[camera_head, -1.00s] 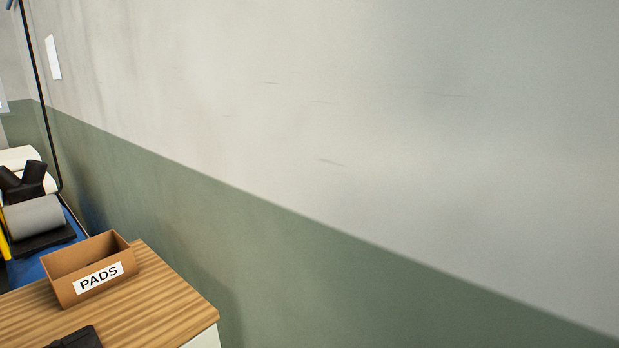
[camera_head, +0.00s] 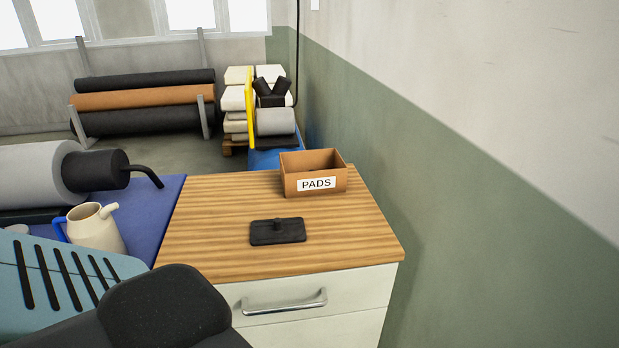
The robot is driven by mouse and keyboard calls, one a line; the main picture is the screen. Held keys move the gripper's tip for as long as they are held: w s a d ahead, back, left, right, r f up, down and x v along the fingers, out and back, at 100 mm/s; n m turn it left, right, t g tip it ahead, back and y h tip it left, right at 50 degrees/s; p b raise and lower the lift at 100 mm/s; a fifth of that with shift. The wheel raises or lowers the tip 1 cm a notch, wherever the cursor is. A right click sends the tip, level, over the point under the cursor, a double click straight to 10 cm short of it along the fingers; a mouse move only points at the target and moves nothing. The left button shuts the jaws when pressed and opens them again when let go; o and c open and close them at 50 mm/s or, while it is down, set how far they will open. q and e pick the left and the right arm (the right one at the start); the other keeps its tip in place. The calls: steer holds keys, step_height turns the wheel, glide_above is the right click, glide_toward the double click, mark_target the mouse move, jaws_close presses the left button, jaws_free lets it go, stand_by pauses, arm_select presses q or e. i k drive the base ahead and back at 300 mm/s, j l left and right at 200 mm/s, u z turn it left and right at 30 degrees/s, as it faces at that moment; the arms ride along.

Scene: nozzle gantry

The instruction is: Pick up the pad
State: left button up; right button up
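Neither of my grippers is in view. Nothing touches the pad.
A blue surface (camera_head: 166,209) adjoins the cabinet on the left. A cream jug (camera_head: 96,230) stands there, near a large grey and black cylinder (camera_head: 100,170) with a bent handle. The wall (camera_head: 420,185) borders the right side. The wood around the pad is clear.

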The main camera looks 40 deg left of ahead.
mark_target(288, 230)
steer(key=u, duration=1.55)
